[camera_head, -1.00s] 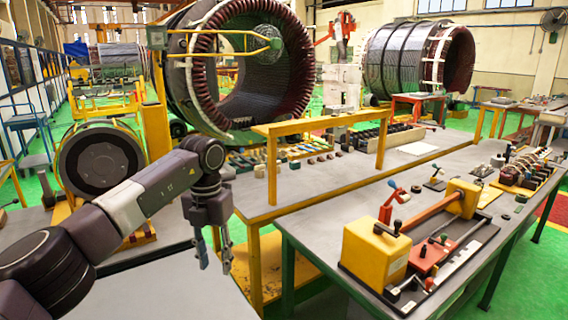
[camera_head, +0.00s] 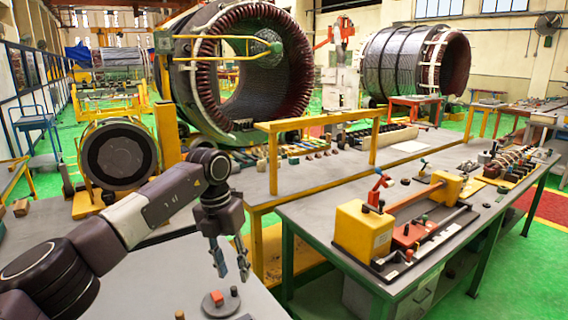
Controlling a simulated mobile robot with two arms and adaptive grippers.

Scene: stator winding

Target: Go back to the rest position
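My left arm comes in from the lower left in the head view. Its gripper (camera_head: 230,264) points down over the grey table at the front, with its two fingers apart and nothing between them. It hangs above and just behind a round grey disc (camera_head: 221,303) that carries a small red block. The gripper looks clear of the disc. My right gripper is out of view.
A green-legged workbench (camera_head: 318,225) with a yellow-ended fixture (camera_head: 365,231) stands at the right. A yellow-framed bench (camera_head: 300,181) stands behind it. Large stators (camera_head: 196,89) stand further back. Green floor (camera_head: 525,260) is free at the far right.

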